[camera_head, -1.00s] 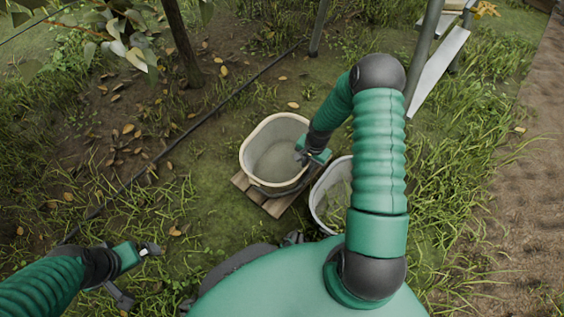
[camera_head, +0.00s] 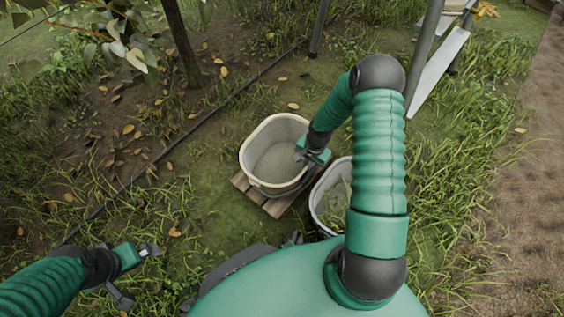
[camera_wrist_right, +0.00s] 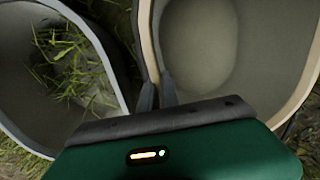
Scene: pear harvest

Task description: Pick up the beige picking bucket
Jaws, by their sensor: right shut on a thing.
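The beige picking bucket (camera_head: 262,158) stands upright on a small wooden pallet (camera_head: 241,184) in the middle of the head view. It looks empty, with a dark band or handle along its near side. My right gripper (camera_head: 306,152) is at the bucket's right rim. In the right wrist view, the right gripper's fingers (camera_wrist_right: 157,92) are shut on the wall of the beige bucket (camera_wrist_right: 200,45), one finger on each side of the rim. My left gripper (camera_head: 140,272) is open and empty at the lower left, over grass, away from the bucket.
A grey-white bucket (camera_head: 318,195) with grass showing in it stands close right of the beige one, partly hidden by my right arm. A dark hose (camera_head: 160,158) crosses the ground on the left. A tree trunk (camera_head: 183,45) and metal legs (camera_head: 425,45) stand behind.

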